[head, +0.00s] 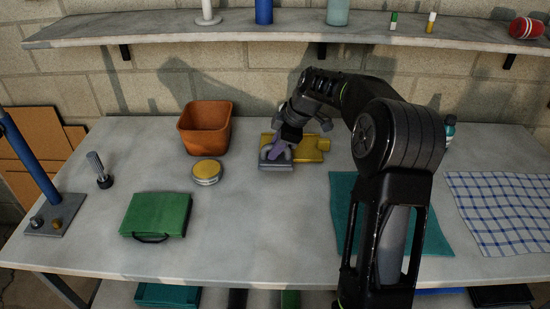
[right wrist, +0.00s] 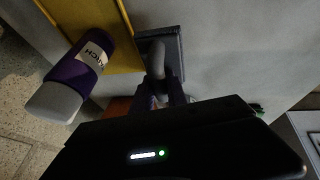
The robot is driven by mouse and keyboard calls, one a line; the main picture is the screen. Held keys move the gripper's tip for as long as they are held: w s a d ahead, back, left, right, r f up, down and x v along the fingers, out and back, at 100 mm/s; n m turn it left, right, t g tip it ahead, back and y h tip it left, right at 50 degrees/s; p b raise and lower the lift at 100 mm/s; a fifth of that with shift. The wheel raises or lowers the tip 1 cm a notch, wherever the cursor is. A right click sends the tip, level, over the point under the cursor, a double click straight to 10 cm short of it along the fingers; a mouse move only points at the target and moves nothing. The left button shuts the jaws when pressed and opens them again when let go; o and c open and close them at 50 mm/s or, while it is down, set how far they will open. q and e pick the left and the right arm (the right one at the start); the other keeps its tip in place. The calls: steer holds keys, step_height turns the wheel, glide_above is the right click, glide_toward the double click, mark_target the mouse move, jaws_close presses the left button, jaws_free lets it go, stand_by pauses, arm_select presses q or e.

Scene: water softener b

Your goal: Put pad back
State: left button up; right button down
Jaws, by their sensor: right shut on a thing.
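A dark grey rectangular block (head: 276,166) with a rounded grey handle, which looks like the pad, is at the near left of a yellow board (head: 314,156). In the right wrist view the block (right wrist: 174,42) lies beside the yellow board's edge (right wrist: 100,15), and its handle (right wrist: 157,60) stands between my fingers. My right gripper (head: 279,149) reaches down from the right and is shut on the handle. Its purplish fingers (right wrist: 167,92) also show in the right wrist view. I cannot tell whether the block touches the table. My left gripper is not in view.
A purple bottle (right wrist: 82,72) with a grey cap stands by the yellow board in the right wrist view. An orange pot (head: 205,128), round yellow-topped tin (head: 207,173) and green case (head: 156,215) are left. A teal cloth (head: 342,204) is right. The table's front middle is clear.

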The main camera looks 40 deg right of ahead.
steer(key=shift+f, duration=1.85)
steer(key=shift+f, duration=0.15)
steer(key=c, duration=1.3)
jaws_free()
steer(key=v, duration=1.2)
steer(key=shift+d+b, duration=0.1)
steer(key=shift+b, duration=0.3)
